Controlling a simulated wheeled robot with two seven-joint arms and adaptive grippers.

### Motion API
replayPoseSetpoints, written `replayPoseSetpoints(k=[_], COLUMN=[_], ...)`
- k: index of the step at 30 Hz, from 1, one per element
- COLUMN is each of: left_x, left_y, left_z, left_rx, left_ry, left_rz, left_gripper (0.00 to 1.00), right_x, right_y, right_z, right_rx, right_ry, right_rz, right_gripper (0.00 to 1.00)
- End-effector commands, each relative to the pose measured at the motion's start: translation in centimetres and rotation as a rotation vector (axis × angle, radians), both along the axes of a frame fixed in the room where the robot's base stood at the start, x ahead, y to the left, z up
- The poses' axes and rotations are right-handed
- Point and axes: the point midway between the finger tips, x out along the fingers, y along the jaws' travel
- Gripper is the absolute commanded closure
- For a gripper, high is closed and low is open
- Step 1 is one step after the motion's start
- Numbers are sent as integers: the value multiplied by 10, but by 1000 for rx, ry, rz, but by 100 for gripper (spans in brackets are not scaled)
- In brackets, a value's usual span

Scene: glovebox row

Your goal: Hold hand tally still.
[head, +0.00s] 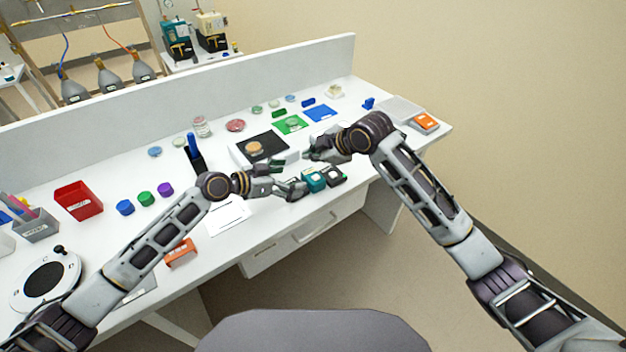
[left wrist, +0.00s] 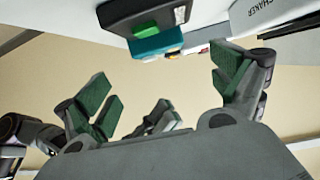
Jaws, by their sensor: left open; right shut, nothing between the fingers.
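A small teal box (head: 314,180) and a dark box with a light patch (head: 334,176) stand side by side at the bench's front edge. I cannot tell for certain which is the hand tally. In the left wrist view the teal box (left wrist: 158,43) is beside the dark box with a green top piece (left wrist: 160,17). My left gripper (head: 288,178) is open just left of the teal box, apparently not gripping it; its green-padded fingers (left wrist: 168,88) show in the left wrist view. My right gripper (head: 310,150) is shut and empty, behind the boxes.
A dark holder with a blue item (head: 194,155), a white sheet (head: 228,216) and an orange block (head: 181,252) lie to the left. A drawer (head: 305,230) is below the edge.

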Motion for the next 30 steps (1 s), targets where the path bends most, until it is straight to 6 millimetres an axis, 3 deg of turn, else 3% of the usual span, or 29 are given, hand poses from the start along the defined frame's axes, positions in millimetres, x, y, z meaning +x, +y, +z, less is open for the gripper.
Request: replayPoseSetpoints(k=[12, 30], left_x=[-16, -17], left_y=[25, 26], left_z=[12, 13], left_rx=[2, 0], left_ry=[-1, 0], left_rz=[1, 0], left_gripper=[6, 6], right_x=[0, 0], right_y=[0, 0], right_z=[0, 0], right_rx=[0, 0], right_ry=[0, 0], right_rz=[0, 0], right_gripper=[100, 100])
